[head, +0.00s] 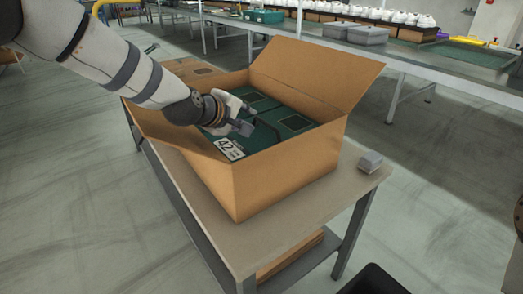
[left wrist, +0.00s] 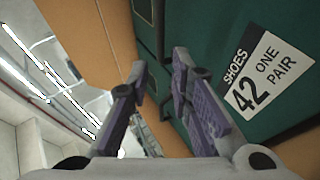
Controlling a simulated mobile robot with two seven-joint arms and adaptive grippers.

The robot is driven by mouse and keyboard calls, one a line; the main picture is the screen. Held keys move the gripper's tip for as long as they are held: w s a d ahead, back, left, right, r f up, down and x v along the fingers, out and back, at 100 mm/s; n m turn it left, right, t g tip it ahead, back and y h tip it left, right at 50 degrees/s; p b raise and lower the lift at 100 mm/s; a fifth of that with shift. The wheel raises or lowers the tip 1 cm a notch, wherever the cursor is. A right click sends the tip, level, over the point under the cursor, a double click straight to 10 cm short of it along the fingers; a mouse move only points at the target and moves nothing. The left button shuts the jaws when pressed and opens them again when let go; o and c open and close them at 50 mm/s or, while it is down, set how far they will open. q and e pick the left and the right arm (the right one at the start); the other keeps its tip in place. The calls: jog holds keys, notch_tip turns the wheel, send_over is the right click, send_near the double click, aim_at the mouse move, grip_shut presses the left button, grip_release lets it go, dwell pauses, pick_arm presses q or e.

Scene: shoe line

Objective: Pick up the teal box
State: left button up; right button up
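A large open cardboard carton (head: 285,175) stands on a table and holds teal shoe boxes. A teal box (head: 284,113) shows its top in the head view, with a white "42" label (head: 230,149) near the carton's front-left wall. In the left wrist view the teal surface (left wrist: 215,30) with the label "SHOES 42 ONE PAIR" (left wrist: 265,75) fills the right side. My left gripper (head: 246,117) is over the carton's opening, close to the teal boxes. Its fingers (left wrist: 160,75) are apart with nothing visibly held between them. Whether they touch a box is unclear. My right gripper is not in view.
The carton's flaps stand outward, the tall one (head: 315,75) at the back. A small grey object (head: 370,162) lies on the table (head: 290,222) right of the carton. Behind, a long bench carries grey bins (head: 367,35), white shoes (head: 400,17) and a teal box (head: 263,16).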

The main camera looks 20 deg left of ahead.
aim_at(262, 122)
pick_arm(q)
jog(key=x, duration=0.2)
jog(key=b+x, duration=0.1)
jog(key=x, duration=0.4)
jog(key=shift+d+f, duration=0.45)
jog(key=shift+f, duration=0.05)
jog(key=shift+w, duration=0.25)
jog(key=shift+r, duration=0.15)
grip_shut()
jog(key=shift+r, duration=0.25)
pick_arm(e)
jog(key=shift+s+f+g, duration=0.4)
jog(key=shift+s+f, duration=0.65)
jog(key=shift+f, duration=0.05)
